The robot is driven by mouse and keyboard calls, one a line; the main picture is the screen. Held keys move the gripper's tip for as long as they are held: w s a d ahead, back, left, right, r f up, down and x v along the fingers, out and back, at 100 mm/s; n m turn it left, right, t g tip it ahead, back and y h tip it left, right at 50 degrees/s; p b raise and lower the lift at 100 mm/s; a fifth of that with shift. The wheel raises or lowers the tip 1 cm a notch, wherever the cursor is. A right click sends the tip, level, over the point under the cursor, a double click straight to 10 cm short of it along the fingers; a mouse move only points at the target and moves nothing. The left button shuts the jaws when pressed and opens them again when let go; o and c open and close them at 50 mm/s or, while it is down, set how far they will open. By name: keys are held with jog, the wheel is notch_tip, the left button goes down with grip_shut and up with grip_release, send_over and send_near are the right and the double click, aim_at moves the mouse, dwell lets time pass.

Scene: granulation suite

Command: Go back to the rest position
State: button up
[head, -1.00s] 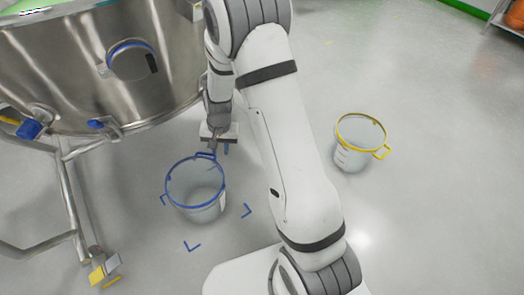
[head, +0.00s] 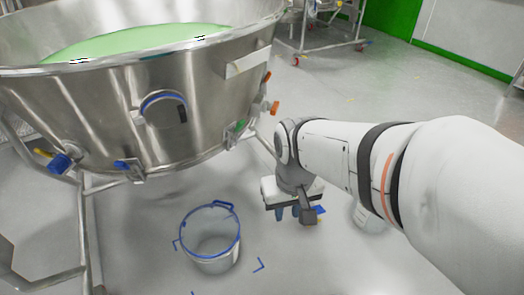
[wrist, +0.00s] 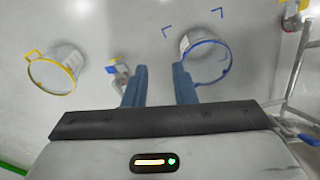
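My gripper (head: 298,212) hangs in the air to the right of the blue-rimmed bucket, below the arm. In the wrist view its two blue fingers (wrist: 161,85) stand apart with only floor between them, so it is open and empty. The clear blue-rimmed bucket (head: 212,262) stands upright on the floor, apart from the fingers, among blue corner marks. It also shows beyond the right finger in the wrist view (wrist: 207,62). A yellow-rimmed bucket (wrist: 56,72) stands upright at left in the wrist view; in the head view my arm mostly hides it.
A large steel vessel (head: 95,115) holding green material fills the head view's upper left, close left of my arm. Its tubular frame (head: 84,225) stands left of the blue-rimmed bucket. Open floor (head: 390,75) lies behind my arm. A wheeled rack (head: 325,45) stands at the back.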

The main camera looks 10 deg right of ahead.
notch_tip(320, 180, up, 34)
jog(key=t+p, duration=0.1)
jog(key=p, duration=3)
jog(key=shift+s, duration=0.35)
